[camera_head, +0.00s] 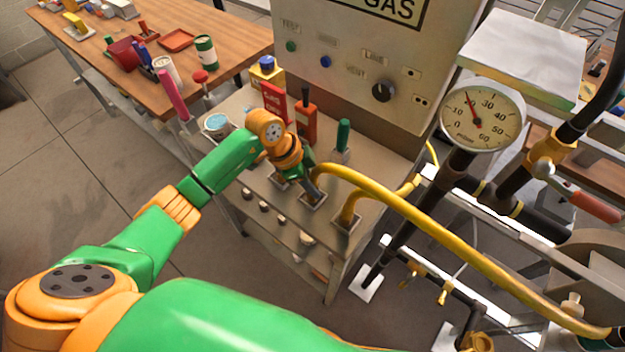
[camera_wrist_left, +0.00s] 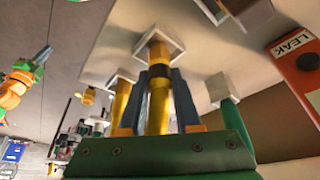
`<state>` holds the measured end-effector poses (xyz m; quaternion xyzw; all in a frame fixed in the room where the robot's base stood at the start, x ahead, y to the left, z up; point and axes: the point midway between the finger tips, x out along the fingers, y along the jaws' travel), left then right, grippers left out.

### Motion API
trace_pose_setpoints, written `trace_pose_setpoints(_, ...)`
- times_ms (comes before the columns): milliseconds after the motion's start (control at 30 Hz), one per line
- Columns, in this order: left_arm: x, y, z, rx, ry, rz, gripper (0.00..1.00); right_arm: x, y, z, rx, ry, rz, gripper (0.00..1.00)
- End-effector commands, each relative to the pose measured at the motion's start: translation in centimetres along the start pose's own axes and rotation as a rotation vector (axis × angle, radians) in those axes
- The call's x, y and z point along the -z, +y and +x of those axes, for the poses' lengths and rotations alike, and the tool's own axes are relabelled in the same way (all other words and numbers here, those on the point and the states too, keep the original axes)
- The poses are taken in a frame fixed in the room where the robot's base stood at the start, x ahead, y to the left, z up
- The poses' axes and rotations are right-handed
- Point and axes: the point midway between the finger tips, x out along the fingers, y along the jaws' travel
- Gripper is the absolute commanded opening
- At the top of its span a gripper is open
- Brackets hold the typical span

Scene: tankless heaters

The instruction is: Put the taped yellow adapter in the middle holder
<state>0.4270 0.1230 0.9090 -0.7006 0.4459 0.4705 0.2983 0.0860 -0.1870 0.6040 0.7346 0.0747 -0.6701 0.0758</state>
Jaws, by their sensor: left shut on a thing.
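My left gripper (camera_head: 314,186) is over the middle holder (camera_head: 313,201) on the cart top. It is shut on the taped yellow adapter (camera_wrist_left: 158,105), which has a dark tape band. In the left wrist view the fingers (camera_wrist_left: 160,100) flank the adapter. Its tip is at the square opening of the middle holder (camera_wrist_left: 178,49); I cannot tell how deep it sits. A yellow hose (camera_head: 420,214) runs from the gripper to the lower right. A second yellow adapter (camera_wrist_left: 121,100) stands in the right holder (camera_head: 346,224). The left holder (camera_head: 279,181) is partly hidden by the gripper.
A green-handled tool (camera_head: 343,134) stands in a holder behind. A pressure gauge (camera_head: 482,118) and pipes are at the right. A wooden table (camera_head: 120,50) is at the back left.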

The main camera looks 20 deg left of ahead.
Motion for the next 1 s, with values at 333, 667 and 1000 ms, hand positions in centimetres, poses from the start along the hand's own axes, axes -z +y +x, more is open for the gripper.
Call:
trace_pose_setpoints(333,-0.1,0.0,0.3,0.0,0.0,0.0,0.51,0.0,0.0,0.2,0.0,0.0,-0.001,0.0)
trace_pose_setpoints(667,0.0,0.0,0.1,0.0,0.0,0.0,0.62,-0.1,0.2,0.1,-0.004,-0.001,-0.003,0.0)
trace_pose_setpoints(1000,0.0,-0.2,-6.4,0.008,0.002,0.002,0.62,-0.2,0.3,1.1,-0.005,-0.002,-0.003,0.0)
